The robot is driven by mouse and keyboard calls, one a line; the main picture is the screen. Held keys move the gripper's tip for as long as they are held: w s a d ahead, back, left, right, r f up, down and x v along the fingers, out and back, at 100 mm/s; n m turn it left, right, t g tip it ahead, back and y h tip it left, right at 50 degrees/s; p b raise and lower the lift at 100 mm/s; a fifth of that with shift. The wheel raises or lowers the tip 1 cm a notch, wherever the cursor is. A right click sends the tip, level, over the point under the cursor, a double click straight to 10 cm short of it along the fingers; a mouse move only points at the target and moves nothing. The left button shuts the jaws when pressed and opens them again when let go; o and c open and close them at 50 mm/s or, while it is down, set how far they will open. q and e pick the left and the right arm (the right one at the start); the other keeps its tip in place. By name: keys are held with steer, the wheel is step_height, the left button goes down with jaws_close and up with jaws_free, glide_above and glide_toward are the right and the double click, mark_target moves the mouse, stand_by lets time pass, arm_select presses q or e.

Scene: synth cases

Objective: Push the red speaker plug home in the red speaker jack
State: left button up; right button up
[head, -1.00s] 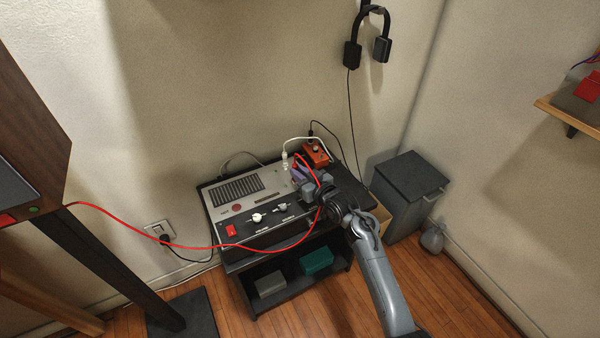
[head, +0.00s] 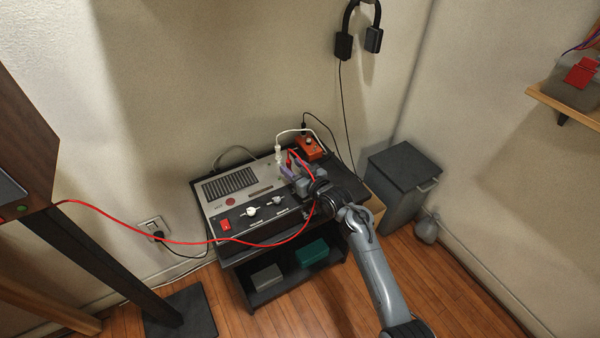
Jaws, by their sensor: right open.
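A grey amplifier (head: 222,209) with a black front and a red switch (head: 225,224) sits on a dark stand. A red cable (head: 130,224) runs from the speaker (head: 22,140) at the left, past the amplifier's front, up to its right end. There it loops beside my right gripper (head: 289,173), which is open at the amplifier's right end. The red plug and the red jack cannot be made out; the gripper and its wrist cover that area. I cannot tell whether the jaws touch the plug. My left gripper is not in view.
An orange box (head: 308,147) and a white plug with cable (head: 279,151) stand close behind the gripper. Headphones (head: 344,45) hang on the wall. A dark bin (head: 403,165) stands right of the stand. Boxes lie on the lower shelf (head: 275,295).

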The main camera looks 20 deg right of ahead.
steer(key=p+v, duration=0.4)
steer(key=v, duration=0.5)
steer(key=shift+s+d+r, duration=0.1)
steer(key=shift+s, duration=0.15)
steer(key=shift+s+d+p, duration=0.1)
steer(key=shift+s+p, duration=0.2)
steer(key=shift+s, duration=0.25)
